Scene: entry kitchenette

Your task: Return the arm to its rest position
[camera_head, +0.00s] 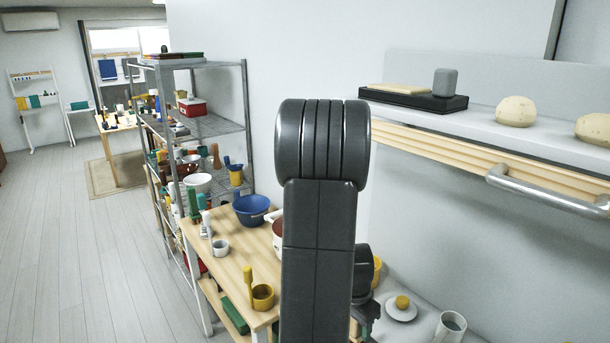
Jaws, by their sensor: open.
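My dark grey arm (318,230) rises through the middle of the view, with its thick rounded joint (322,140) at the top, in front of the white wall. Its wrist (362,272) shows low, just right of the upright link. My gripper (366,316) is partly visible below the wrist, near the wooden table and the white counter. It is open, and I see nothing held in it. The link hides part of it, and its fingertips are hard to make out.
The wooden table (232,262) holds a blue bowl (251,210), a white mug (221,247) and a yellow cup (263,297). A wall shelf (480,128) with a metal rail (540,190) juts out at right. Floor at left is clear.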

